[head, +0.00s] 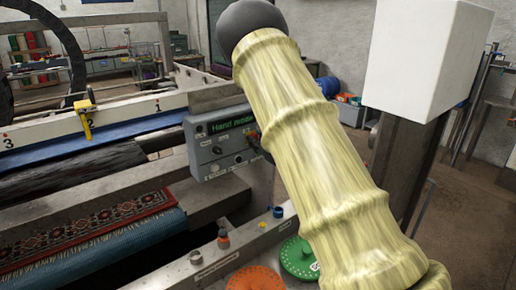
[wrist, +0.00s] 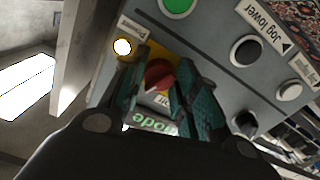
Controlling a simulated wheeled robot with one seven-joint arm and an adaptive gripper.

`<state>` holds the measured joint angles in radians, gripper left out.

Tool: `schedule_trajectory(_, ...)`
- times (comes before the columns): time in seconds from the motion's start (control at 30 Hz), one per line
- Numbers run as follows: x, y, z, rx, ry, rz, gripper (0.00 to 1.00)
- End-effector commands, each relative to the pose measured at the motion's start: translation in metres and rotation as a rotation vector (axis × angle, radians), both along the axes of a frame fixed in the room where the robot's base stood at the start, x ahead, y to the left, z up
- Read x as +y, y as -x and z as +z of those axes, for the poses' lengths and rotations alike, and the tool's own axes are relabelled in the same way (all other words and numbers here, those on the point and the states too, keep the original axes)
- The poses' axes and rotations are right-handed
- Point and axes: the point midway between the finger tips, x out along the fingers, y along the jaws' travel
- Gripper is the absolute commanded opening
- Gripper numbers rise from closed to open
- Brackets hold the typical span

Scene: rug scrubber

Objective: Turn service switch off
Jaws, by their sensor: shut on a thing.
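The service switch, a red rotary knob (wrist: 160,75) on a yellow plate, is on the grey control panel (wrist: 215,60) in the wrist view. My gripper (wrist: 160,88) is shut on the knob, with one dark green finger on each side of it. The fingers hide part of the knob and its label, so its exact setting is hard to read. In the head view the control panel (head: 203,155) has a lit green display that begins "Hand mode".
A lit yellowish lamp (wrist: 122,46), a green button (wrist: 178,5) and a dark button labelled "Jog lower" (wrist: 245,51) surround the knob. In the head view, a patterned rug (head: 90,230) lies on the machine left of the panel. A green disc (head: 298,258) and an orange disc (head: 256,278) lie below.

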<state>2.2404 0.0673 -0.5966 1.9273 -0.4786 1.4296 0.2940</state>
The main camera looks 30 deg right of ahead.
Motion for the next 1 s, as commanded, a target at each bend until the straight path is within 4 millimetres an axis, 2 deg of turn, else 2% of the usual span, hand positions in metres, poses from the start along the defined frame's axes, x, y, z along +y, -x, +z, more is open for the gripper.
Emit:
schedule_trajectory(0.07, -0.0001, -0.0003, -0.0069, -0.009, 0.069, 0.0, 0.06)
schedule_trajectory(1.0, -0.0009, -0.0002, -0.0046, -0.074, 0.928, 0.001, 0.06)
